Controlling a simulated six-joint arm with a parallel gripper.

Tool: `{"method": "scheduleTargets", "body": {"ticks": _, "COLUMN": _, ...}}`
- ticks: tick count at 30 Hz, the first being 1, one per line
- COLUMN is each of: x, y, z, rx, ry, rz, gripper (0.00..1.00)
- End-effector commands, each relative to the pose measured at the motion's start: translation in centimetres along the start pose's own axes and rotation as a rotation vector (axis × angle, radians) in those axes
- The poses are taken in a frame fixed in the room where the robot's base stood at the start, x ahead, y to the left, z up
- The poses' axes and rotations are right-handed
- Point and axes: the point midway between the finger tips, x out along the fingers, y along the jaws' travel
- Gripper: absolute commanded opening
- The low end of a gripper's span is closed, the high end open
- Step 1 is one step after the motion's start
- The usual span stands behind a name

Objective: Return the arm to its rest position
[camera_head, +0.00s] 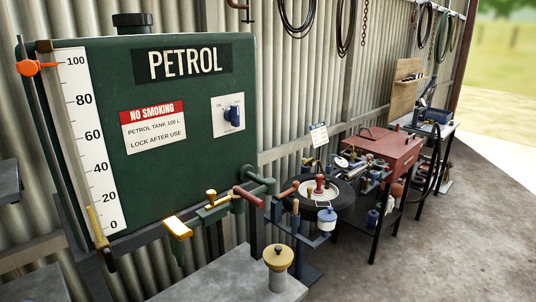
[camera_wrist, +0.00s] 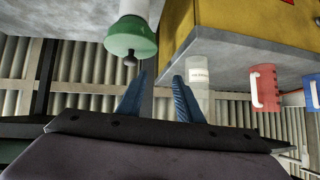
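My gripper (camera_wrist: 158,80) shows in the wrist view, with two blue fingers standing apart and nothing visible between them. It is open and empty. The fingers point away from the camera, towards a corrugated metal wall (camera_wrist: 85,70). I cannot make out my arm or gripper in the head view.
In the wrist view, which looks upside down, a green-and-white object (camera_wrist: 128,40), yellow box (camera_wrist: 240,28), white labelled cup (camera_wrist: 199,72) and red mug (camera_wrist: 264,85) are near the fingers. The head view shows a green petrol tank (camera_head: 160,180), pipework and a red toolbox (camera_head: 375,152).

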Motion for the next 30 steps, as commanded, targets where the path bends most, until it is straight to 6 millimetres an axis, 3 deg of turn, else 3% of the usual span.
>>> {"method": "scheduleTargets", "body": {"ticks": 1, "x": -0.2, "y": -0.2, "z": 3.0, "rx": -0.008, "ry": -0.108, "rz": -0.012, "gripper": 0.33}}
{"method": "scheduleTargets", "body": {"ticks": 3, "x": -1.0, "y": -0.4, "z": 6.8, "rx": -0.022, "ry": -0.253, "rz": -0.024, "gripper": 0.33}}
{"method": "scheduleTargets", "body": {"ticks": 6, "x": -3.0, "y": -0.4, "z": 11.7, "rx": -0.044, "ry": -0.445, "rz": -0.034, "gripper": 0.33}}
{"method": "scheduleTargets", "body": {"ticks": 11, "x": -7.2, "y": 1.8, "z": 17.4, "rx": -0.048, "ry": -0.71, "rz": -0.005, "gripper": 0.33}}
{"method": "scheduleTargets", "body": {"ticks": 15, "x": -12.1, "y": 5.9, "z": 20.8, "rx": 0.015, "ry": -0.916, "rz": 0.068, "gripper": 0.33}}
{"method": "scheduleTargets", "body": {"ticks": 19, "x": -15.8, "y": 10.1, "z": 22.3, "rx": 0.13, "ry": -1.014, "rz": 0.147, "gripper": 0.33}}
{"method": "scheduleTargets", "body": {"ticks": 30, "x": -20.9, "y": 20.2, "z": 22.8, "rx": 0.566, "ry": -0.897, "rz": 0.382, "gripper": 0.33}}
